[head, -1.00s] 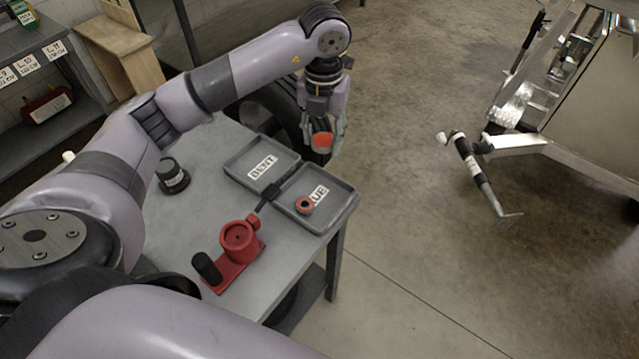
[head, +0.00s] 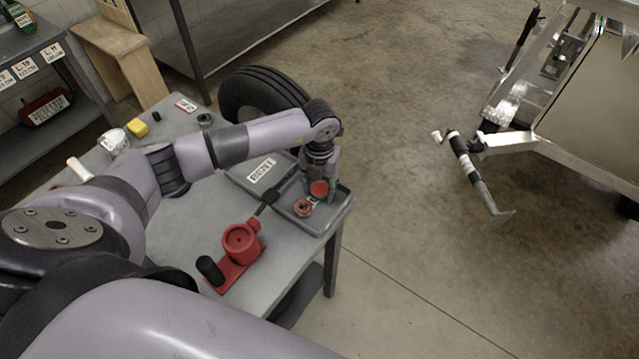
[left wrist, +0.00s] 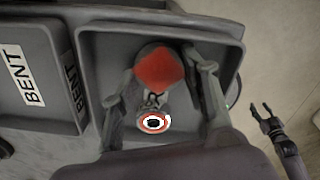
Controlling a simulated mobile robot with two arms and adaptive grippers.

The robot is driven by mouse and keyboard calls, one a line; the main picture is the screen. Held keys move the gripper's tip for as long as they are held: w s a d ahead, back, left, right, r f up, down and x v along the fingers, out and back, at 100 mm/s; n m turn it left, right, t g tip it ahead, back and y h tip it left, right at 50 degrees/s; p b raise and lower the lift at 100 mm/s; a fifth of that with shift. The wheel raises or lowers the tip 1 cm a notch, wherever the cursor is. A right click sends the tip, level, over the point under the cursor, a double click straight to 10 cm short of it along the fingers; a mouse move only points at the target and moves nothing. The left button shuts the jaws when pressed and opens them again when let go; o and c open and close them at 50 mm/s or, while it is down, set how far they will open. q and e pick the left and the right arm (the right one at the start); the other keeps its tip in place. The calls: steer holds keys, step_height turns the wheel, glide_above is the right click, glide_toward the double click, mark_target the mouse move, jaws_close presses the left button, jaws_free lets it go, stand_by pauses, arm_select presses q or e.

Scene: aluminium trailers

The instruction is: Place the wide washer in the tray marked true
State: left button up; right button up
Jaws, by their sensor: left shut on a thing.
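My left gripper (head: 318,196) is low over the right-hand tray (head: 338,212), shut on a red-faced round piece (head: 319,188) that I take for the wide washer. The left wrist view shows this red face (left wrist: 160,70) between the two fingers; its hole is not visible. A smaller red-rimmed ring (head: 303,207) lies in the same tray, just below the held piece in the wrist view (left wrist: 153,122). The gripper hides most of this tray's label. The left tray (left wrist: 62,40) is marked BENT. My right gripper (left wrist: 266,118) shows small in the left wrist view, fingers apart, away from the trays.
A red fixture (head: 240,245) with a black knob stands on the grey table (head: 190,225) in front of the trays. A tyre (head: 262,90) stands behind the table. A yellow block (head: 138,128) and white cup (head: 113,140) sit at the back left. Floor lies right of the table.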

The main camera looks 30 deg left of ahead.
mark_target(320, 190)
arm_select(q)
steer(key=shift+f, duration=0.15)
steer(key=o, duration=1.1)
steer(key=shift+r, duration=0.35)
step_height(320, 190, up, 12)
steer(key=b, duration=0.3)
steer(key=shift+f, duration=0.15)
